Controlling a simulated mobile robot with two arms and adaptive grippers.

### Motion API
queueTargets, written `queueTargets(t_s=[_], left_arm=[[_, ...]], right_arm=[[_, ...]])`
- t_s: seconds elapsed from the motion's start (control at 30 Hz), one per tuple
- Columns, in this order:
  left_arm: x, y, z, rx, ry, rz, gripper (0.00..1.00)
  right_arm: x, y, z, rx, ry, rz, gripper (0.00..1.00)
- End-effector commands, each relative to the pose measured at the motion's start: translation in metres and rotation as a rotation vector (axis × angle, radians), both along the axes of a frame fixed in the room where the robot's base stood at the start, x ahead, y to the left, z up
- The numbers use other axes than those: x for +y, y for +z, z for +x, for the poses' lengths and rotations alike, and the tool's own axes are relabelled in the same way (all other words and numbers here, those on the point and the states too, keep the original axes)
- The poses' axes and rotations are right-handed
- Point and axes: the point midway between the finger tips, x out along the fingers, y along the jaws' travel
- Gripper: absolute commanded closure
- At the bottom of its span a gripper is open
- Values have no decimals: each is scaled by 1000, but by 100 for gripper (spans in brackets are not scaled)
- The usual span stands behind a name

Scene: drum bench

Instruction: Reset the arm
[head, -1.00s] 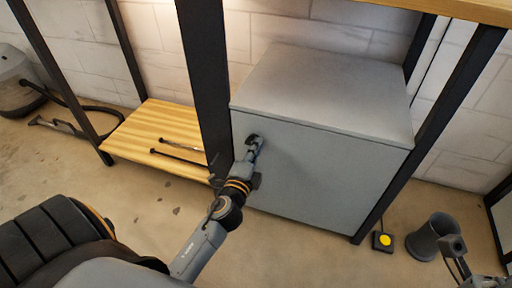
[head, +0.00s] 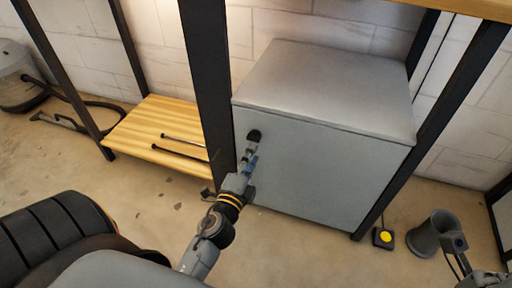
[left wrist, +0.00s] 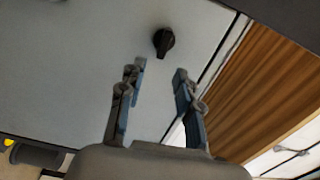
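My left gripper (head: 251,160) is in front of the grey cabinet (head: 325,165), just below its black knob (head: 254,135). In the left wrist view the two fingers (left wrist: 158,78) stand apart with nothing between them, and the knob (left wrist: 164,41) is beyond the fingertips, clear of them. The cabinet front is closed. Part of my right arm, with its gripper end (head: 455,245), shows at the lower right edge of the head view. Its fingers are too small and cut off to read.
Black bench posts (head: 208,85) stand beside the cabinet. A wooden shelf (head: 135,130) at left holds two dark rods (head: 180,151). A yellow-buttoned box (head: 383,238) and a grey cup-like container (head: 428,235) are on the floor at right, near my right arm.

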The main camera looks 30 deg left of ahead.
Motion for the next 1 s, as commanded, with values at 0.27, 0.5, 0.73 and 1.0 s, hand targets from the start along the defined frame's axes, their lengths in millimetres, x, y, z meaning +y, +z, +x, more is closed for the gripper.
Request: queueTargets(t_s=[0.27,0.5,0.73,1.0], left_arm=[[-5,0,-19,0,1,0,66],[-5,0,-19,0,0,1,66],[-5,0,-19,0,0,0,66],[-56,53,-7,-169,-202,-193,66]], right_arm=[[0,0,0,-1,0,-1,100],[0,0,0,-1,1,0,100],[0,0,0,-1,1,0,100],[0,0,-1,8,1,0,100]])
